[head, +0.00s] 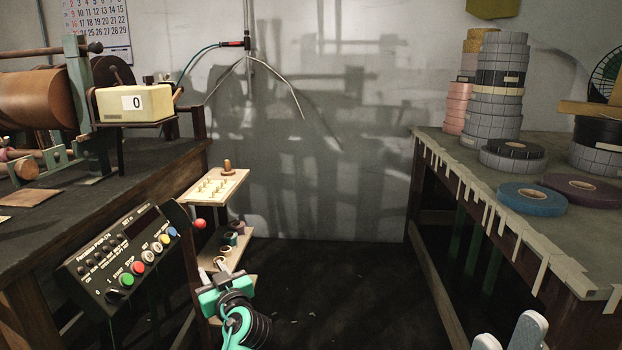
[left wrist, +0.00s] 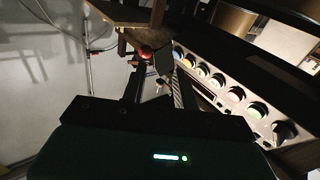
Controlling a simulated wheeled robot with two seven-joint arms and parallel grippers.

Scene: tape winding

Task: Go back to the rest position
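My left gripper (head: 212,270) is teal and black and sits low in the head view, in front of the small wooden shelf stand. Its two fingers are apart with nothing visible between them; in the left wrist view the fingers (left wrist: 157,92) also show a gap. My right gripper (head: 508,336) shows only as two pale grey fingers at the bottom right edge, apart and empty. The rest of it is out of view. The control panel (head: 122,254) with coloured buttons is left of my left gripper and also shows in the left wrist view (left wrist: 222,84).
The winding machine's bench (head: 95,190) is at left. A workbench (head: 455,150) with stacked tape rolls (head: 500,85) is at right. The middle floor is clear.

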